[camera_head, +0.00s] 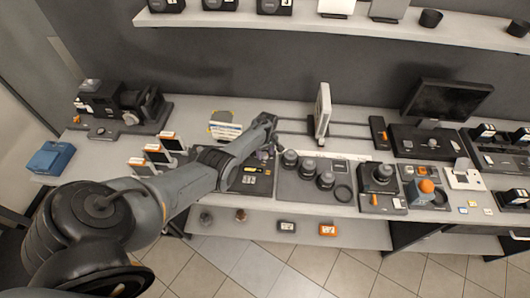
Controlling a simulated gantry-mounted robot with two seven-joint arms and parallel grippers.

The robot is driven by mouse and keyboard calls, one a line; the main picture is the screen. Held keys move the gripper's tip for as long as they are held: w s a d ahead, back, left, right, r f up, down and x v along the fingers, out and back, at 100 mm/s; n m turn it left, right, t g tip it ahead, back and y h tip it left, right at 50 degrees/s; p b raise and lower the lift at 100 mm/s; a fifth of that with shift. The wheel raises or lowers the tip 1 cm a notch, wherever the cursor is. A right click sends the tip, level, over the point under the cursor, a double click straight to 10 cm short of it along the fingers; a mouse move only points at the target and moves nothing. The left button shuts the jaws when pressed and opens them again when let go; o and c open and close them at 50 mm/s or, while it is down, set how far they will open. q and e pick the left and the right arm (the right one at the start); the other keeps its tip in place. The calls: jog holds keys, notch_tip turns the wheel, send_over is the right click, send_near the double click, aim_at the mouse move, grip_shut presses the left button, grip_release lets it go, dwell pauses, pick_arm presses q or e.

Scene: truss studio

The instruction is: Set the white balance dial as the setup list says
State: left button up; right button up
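My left gripper (270,150) is over the bench, at the back edge of a dark panel (250,181) with small yellow marks. It is small and partly hidden by my own wrist, so I cannot tell whether it is open or shut, or whether it touches anything. I cannot pick out the white balance dial for certain; my arm covers part of the panel. A white upright board (323,110) stands behind, edge-on, with no readable text. A pale sheet (465,178) lies at the right, also unreadable. My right gripper is not in view.
Several dark round knobs or lenses (325,180) stand on a grey mat just right of the gripper. A joystick-like unit (382,173) and an orange knob (426,186) are further right. A camera (125,101) and blue box (50,157) are at the left.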

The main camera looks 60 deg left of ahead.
pick_arm(q)
jog(key=c, duration=0.8)
